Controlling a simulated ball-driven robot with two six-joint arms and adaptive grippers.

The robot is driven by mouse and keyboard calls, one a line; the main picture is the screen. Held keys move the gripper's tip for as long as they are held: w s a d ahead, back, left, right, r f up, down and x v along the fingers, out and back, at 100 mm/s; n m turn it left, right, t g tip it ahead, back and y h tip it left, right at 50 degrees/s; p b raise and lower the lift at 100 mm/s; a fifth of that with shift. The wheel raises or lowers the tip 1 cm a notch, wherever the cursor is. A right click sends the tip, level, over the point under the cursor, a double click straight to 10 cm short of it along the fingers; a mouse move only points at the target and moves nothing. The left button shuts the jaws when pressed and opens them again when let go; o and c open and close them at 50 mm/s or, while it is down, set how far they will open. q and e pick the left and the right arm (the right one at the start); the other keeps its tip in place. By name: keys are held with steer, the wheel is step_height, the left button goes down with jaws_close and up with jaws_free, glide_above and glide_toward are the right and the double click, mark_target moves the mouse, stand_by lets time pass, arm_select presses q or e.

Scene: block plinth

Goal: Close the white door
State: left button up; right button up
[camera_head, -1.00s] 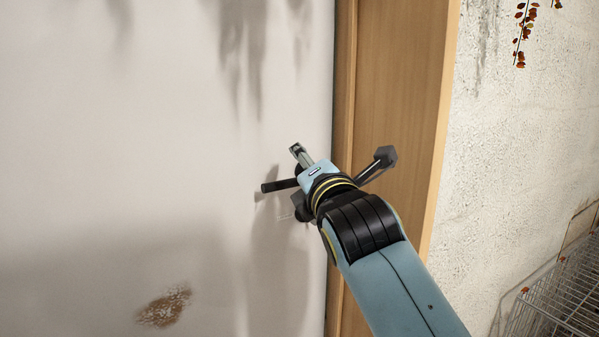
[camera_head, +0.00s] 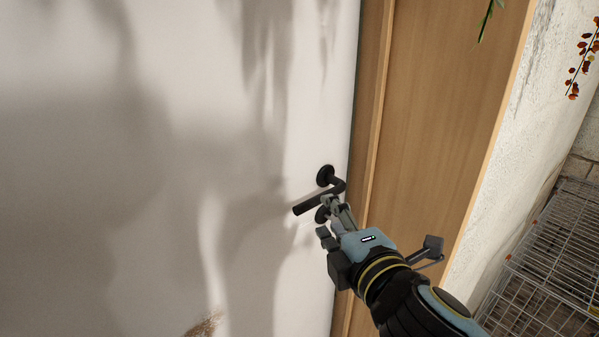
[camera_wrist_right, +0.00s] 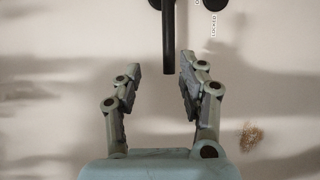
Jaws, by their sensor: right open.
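The white door (camera_head: 150,130) fills the left half of the head view, with its right edge beside the wooden frame. It carries a black lever handle (camera_head: 318,202) near that edge. My right gripper (camera_head: 328,217) is just below the handle in the head view. In the right wrist view, the open fingers (camera_wrist_right: 158,88) face the door, and the end of the black lever (camera_wrist_right: 168,45) reaches down to the gap between the fingertips. I cannot tell whether they touch it. Nothing is held. My left gripper is not in view.
The wooden door frame (camera_head: 425,110) stands right of the door, then a rough white wall (camera_head: 535,100). A wire rack (camera_head: 550,265) is at the lower right. A sprig with red leaves (camera_head: 582,65) hangs at the upper right.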

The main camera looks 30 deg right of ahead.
mark_target(318, 204)
steer(key=shift+w+d+f+p, duration=0.3)
steer(key=shift+w, duration=0.25)
steer(key=shift+w+d+f+p, duration=0.3)
steer(key=shift+w, duration=0.25)
steer(key=x, duration=0.5)
steer(key=shift+w+d+f, duration=0.1)
steer(key=shift+w+f, duration=0.1)
steer(key=shift+w, duration=0.05)
steer(key=shift+w+d+f, duration=0.1)
steer(key=shift+w, duration=0.35)
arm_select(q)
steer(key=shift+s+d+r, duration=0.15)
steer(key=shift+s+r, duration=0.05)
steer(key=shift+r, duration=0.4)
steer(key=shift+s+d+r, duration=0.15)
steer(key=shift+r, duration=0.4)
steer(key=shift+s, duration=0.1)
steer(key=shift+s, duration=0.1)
arm_select(e)
jaws_close()
